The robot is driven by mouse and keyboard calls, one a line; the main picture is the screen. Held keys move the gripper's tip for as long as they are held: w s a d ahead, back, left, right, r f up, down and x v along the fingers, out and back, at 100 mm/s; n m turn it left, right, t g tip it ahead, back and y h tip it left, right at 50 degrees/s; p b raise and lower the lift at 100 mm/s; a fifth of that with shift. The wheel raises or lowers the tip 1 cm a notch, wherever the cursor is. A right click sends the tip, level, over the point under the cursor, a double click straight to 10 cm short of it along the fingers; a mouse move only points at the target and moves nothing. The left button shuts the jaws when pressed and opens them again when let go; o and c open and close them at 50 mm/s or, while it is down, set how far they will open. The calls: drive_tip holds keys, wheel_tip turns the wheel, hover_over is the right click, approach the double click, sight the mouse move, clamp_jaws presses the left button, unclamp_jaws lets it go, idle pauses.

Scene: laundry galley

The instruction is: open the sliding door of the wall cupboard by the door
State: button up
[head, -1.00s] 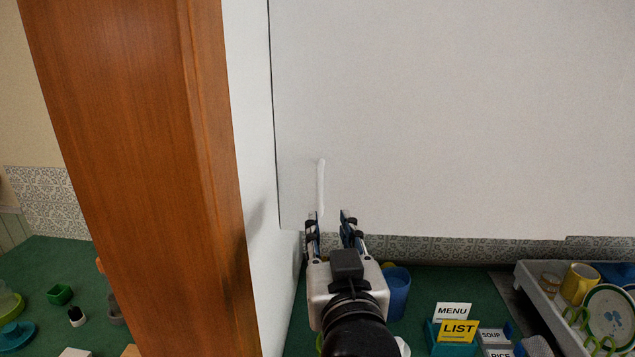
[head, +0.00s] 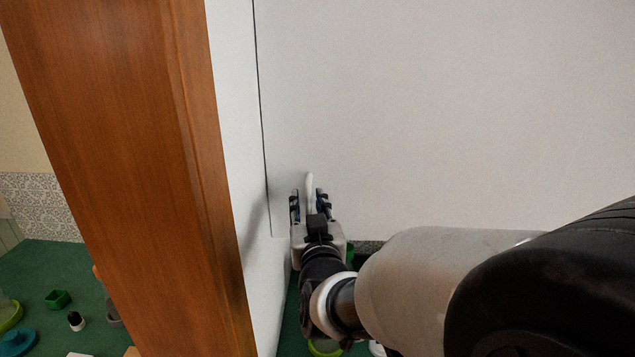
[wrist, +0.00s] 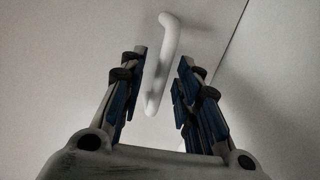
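The wall cupboard's sliding door (head: 450,110) is a plain pale grey panel filling the upper right of the head view. Its left edge shows as a thin dark vertical line, and it looks shut. A white bar handle (head: 309,182) stands upright near the door's lower left. In the wrist view the handle (wrist: 158,65) runs down between the two fingers, with space on both sides. My gripper (head: 309,200) is open around the handle's lower part, pointing at the door. I see no finger touching the handle. The handle's lower end is partly hidden by my gripper in the head view.
A brown wooden post (head: 130,150) stands close on the left, beside the cupboard's white side wall (head: 240,150). A green counter (head: 70,270) with small containers lies below left. My arm hides most of the counter at the lower right.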

drive_tip(key=shift+w, duration=0.3)
drive_tip(key=shift+c, duration=0.5)
clamp_jaws()
